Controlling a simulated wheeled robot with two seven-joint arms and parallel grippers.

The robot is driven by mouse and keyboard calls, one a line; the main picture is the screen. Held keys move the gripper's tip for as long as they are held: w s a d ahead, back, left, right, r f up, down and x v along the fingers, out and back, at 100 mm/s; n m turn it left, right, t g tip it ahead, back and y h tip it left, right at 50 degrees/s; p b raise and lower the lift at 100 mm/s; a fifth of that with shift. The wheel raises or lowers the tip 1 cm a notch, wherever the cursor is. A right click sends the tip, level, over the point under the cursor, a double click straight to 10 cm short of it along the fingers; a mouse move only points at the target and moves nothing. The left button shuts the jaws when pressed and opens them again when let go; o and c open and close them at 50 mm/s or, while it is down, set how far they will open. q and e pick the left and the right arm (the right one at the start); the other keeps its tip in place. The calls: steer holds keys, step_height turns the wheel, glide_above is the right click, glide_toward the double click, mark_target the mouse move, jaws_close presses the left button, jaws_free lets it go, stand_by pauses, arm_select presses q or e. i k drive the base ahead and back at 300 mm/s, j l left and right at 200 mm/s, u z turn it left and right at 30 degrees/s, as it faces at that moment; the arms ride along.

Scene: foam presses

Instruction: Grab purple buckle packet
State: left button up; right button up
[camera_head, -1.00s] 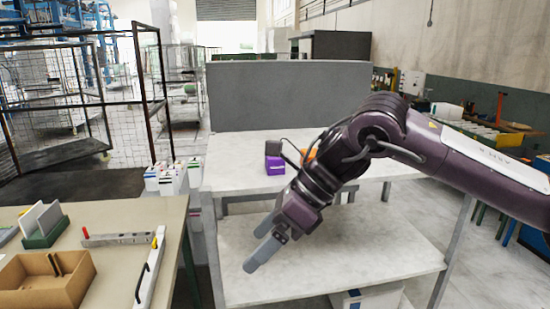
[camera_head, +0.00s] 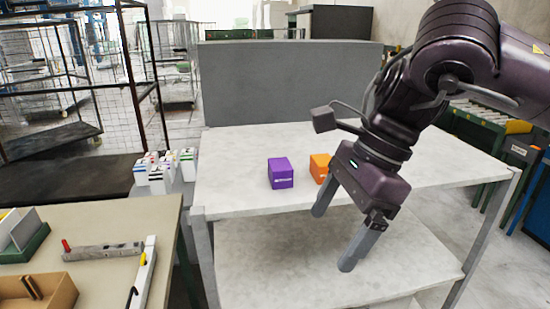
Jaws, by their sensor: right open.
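The purple buckle packet (camera_head: 280,174) is a small purple box standing on the white top shelf of the table, left of centre. My right gripper (camera_head: 333,240) points down and is open and empty, its two grey fingers spread apart. In the picture it is to the right of and below the purple packet, apart from it, in front of the shelf's front edge. My left gripper is not in view.
The white table (camera_head: 237,190) has a grey back panel (camera_head: 290,85) and a lower shelf. A beige bench (camera_head: 110,220) with a cardboard box (camera_head: 40,291) is at the left.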

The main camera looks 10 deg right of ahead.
mark_target(280, 171)
steer(key=i, duration=1)
